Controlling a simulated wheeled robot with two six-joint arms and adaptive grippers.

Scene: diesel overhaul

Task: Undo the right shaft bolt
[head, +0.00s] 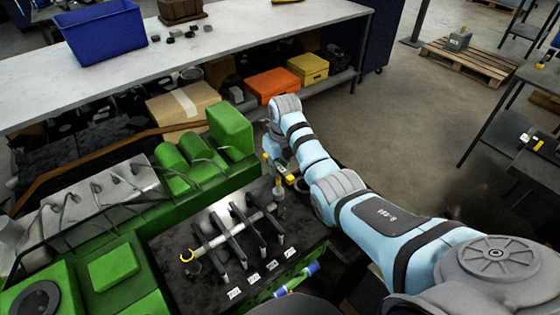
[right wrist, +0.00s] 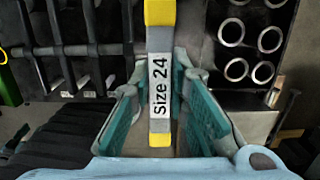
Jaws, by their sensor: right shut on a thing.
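My right gripper (head: 284,172) is over the right end of the rocker shaft in the head view. In the right wrist view its teal-padded fingers (right wrist: 163,88) are shut on a grey wrench with yellow ends, labelled "Size 24" (right wrist: 160,85). The rocker shaft (head: 228,231) with several dark rocker arms lies on the black part of the green engine. The right shaft bolt is not clearly seen; the gripper and wrench are close to that end. I cannot tell whether the wrench touches it. My left gripper is not in view.
Green engine covers (head: 230,130) stand behind the shaft. A blue-and-white object (head: 300,276) lies near the engine's front edge. A bench (head: 230,42) with a blue bin (head: 100,32) is behind. A block with several round holes (right wrist: 240,45) is at upper right in the wrist view.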

